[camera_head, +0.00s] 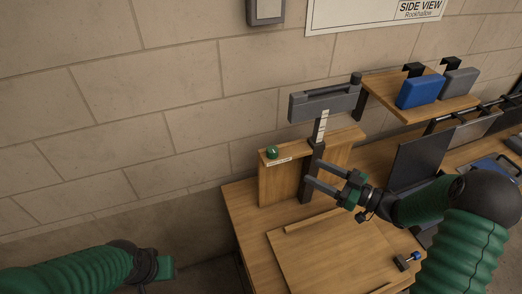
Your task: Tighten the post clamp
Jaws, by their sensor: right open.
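A dark upright post (307,188) stands at the front of a wooden upright panel on the bench. A pale scale strip (321,127) rises above it to a grey head (325,103) with a dark knob. I cannot make out the clamp's separate parts. My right gripper (314,174) is open, with its two fingers pointing left at the post, one above the other. Whether they touch or straddle the post is unclear. My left gripper (166,268) is at the lower left, well away from the bench; its fingers are not clear.
A green button (272,152) tops the panel. A shelf (398,110) holds blue (420,92) and grey (459,83) blocks. A dark panel (420,156) stands at right.

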